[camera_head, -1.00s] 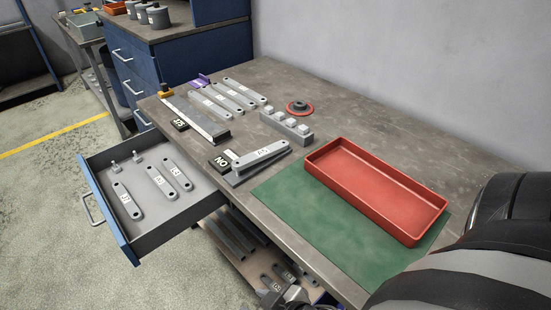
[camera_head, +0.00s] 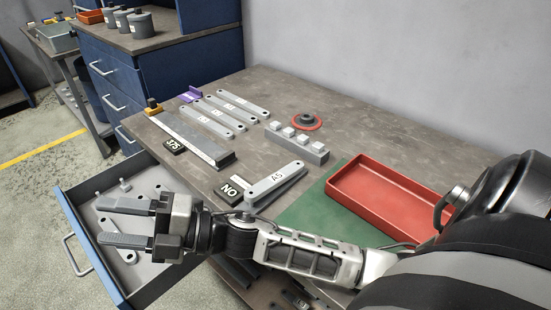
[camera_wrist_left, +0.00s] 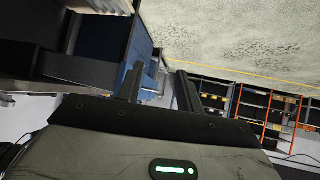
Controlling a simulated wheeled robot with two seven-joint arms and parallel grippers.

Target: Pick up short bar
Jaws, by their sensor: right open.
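Several grey bars with holes and labels are in view, and which one is the short bar I cannot tell for sure. In the head view, a bar (camera_head: 110,228) lies in the open drawer (camera_head: 88,252), largely hidden by my right gripper (camera_head: 98,222). The gripper is open and empty, its two fingers pointing left above the drawer. Longer grey bars (camera_head: 228,112) lie side by side on the bench. A bar marked A5 (camera_head: 275,183) lies nearer the bench's front edge. In the left wrist view, my left gripper (camera_wrist_left: 160,72) has its fingers apart with nothing between them.
A red tray (camera_head: 385,240) stands partly on a green mat (camera_head: 315,220) at the right.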

